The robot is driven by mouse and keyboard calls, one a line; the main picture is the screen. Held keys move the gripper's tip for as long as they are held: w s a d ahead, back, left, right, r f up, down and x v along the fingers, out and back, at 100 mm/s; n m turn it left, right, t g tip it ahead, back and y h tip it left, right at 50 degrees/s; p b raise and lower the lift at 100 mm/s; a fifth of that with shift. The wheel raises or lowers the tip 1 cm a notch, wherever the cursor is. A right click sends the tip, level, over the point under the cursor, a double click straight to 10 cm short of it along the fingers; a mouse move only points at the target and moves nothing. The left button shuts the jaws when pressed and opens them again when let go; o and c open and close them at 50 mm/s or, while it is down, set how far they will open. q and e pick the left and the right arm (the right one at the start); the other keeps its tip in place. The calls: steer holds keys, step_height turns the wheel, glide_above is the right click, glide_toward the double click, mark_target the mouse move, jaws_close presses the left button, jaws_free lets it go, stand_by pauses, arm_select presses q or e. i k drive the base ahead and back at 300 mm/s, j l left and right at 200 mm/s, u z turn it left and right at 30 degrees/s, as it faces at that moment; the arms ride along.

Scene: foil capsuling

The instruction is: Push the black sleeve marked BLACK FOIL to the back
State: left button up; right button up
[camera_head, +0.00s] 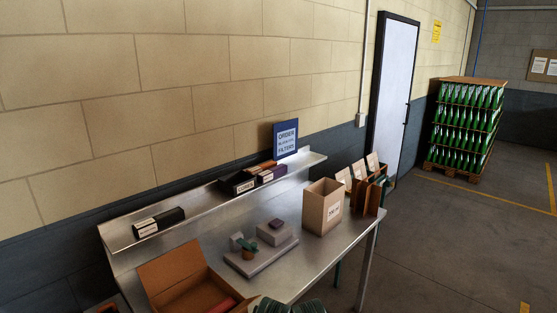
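A black sleeve (172,217) with a pale label on its end lies at the left of the raised metal shelf (208,204). A second black sleeve (236,181) with a small pale label lies farther right on the shelf, beside an orange-brown sleeve (266,165) and a purple one (273,173). The lettering on both black sleeves is too small to read, so I cannot tell which is marked BLACK FOIL. Neither of my grippers shows in this view.
A blue sign (286,138) stands behind the shelf. The shelf between the two black sleeves is clear.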

mark_target(160, 222)
steer(key=i+l+u, duration=0.25)
steer(key=i+l, duration=0.2)
steer(key=i+l+u, duration=0.3)
steer(key=l, duration=0.3)
steer(key=i, duration=0.05)
